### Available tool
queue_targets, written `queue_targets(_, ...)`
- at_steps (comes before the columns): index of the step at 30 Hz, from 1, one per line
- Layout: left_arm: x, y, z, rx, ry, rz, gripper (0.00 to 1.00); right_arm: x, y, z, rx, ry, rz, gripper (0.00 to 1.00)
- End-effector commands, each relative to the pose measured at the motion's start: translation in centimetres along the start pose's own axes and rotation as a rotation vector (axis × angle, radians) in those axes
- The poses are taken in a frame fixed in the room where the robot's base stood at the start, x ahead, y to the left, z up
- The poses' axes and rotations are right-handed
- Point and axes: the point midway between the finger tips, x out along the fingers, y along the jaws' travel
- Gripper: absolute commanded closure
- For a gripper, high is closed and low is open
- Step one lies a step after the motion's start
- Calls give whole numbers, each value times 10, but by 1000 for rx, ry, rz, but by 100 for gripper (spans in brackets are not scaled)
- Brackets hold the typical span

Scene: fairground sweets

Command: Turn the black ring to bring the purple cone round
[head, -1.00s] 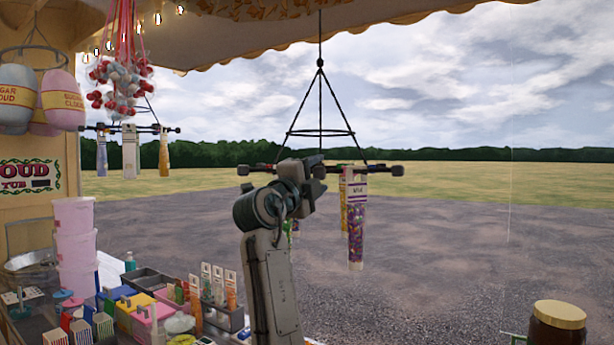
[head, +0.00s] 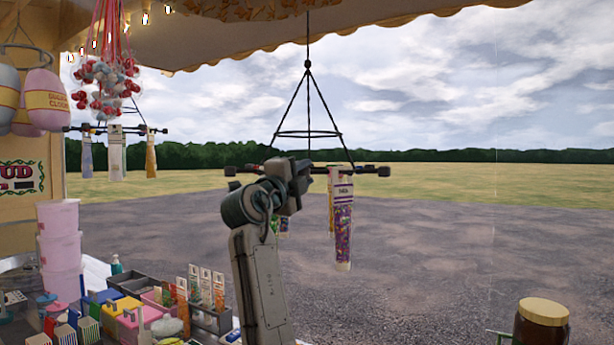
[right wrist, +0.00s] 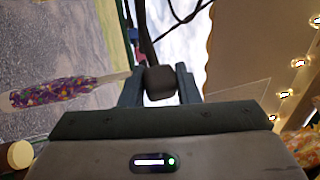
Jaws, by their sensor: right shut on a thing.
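The black ring (head: 360,170) hangs on black rods from a cord under the awning, with knobbed ends round it and a thinner hoop above. The purple cone (head: 343,228), a clear bag of mostly purple sweets with a pale label, hangs upright from it, right of my right gripper (head: 305,178). It also shows in the right wrist view (right wrist: 62,92), at the left. There my right gripper (right wrist: 160,82) is shut on a black knob of the ring. Other cones hang behind the purple one and my arm, mostly hidden. My left gripper is not in view.
A second hanger (head: 115,129) with several cones hangs at left, near candyfloss bags (head: 42,100) and red-white sweets (head: 103,85). The counter below holds pink tubs (head: 58,250) and boxes. A lidded jar (head: 542,325) stands lower right. Air right of the ring is clear.

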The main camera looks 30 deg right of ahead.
Motion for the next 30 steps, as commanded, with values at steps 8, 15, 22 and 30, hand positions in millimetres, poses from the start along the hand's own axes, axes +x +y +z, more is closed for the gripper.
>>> queue_targets(8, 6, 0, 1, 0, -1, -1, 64, -11, -3, 28, 0, -4, 0, 80)
queue_targets(15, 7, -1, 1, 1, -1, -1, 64, -18, -5, 46, 0, -2, 0, 80)
queue_targets(22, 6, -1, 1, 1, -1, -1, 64, -20, -6, 55, -1, -3, 1, 80)
queue_targets(30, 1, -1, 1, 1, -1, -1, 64, -23, -8, 82, 0, -3, 0, 80)
